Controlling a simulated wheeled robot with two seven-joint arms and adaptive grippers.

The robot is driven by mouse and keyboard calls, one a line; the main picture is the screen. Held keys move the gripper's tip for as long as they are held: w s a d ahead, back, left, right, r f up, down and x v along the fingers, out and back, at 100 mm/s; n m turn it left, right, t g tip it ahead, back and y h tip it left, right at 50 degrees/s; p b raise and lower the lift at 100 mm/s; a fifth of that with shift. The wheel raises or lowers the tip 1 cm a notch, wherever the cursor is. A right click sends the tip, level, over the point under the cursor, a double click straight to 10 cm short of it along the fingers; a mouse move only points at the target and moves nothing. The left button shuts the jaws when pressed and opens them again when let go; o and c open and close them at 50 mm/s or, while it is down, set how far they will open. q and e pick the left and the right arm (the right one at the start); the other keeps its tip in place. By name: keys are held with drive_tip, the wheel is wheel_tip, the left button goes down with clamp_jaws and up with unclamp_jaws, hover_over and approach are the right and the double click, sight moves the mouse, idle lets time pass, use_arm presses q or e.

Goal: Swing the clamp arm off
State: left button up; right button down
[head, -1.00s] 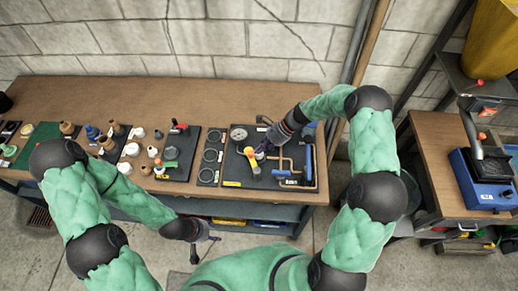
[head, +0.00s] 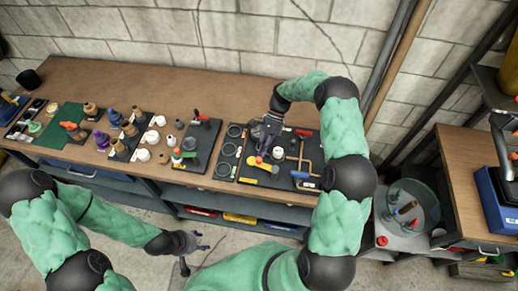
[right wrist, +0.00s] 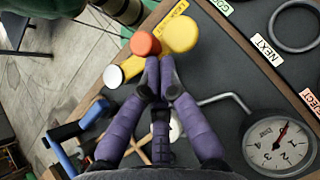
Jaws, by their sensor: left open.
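A yellow clamp arm (head: 262,163) with a red-orange knob is on the dark board at the bench's right end. In the right wrist view a yellow disc (right wrist: 180,32), the orange knob (right wrist: 146,43) and a white cap (right wrist: 112,77) show along it. My right gripper (head: 266,146) is over this board. In the wrist view its purple fingers (right wrist: 160,82) have their tips together, just beside the knob; I see nothing between them, and cannot tell if they touch it. My left gripper (head: 203,242) is open and empty, low in front of the bench.
A gauge (right wrist: 277,146), copper pipe (head: 300,150) and blue handle (head: 302,174) share the board. A panel of rings (head: 229,150) and a board with red handles (head: 197,145) lie to the left. A side table (head: 460,165) stands at the right. The bench's rear strip is clear.

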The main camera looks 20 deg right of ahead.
use_arm(q)
drive_tip(key=shift+f, duration=0.25)
use_arm(e)
drive_tip(key=shift+s+a+n+g+h, duration=0.2)
drive_tip(key=shift+a+n+g+h, duration=0.45)
drive_tip(key=shift+n, duration=0.45)
drive_tip(key=shift+a, duration=0.1)
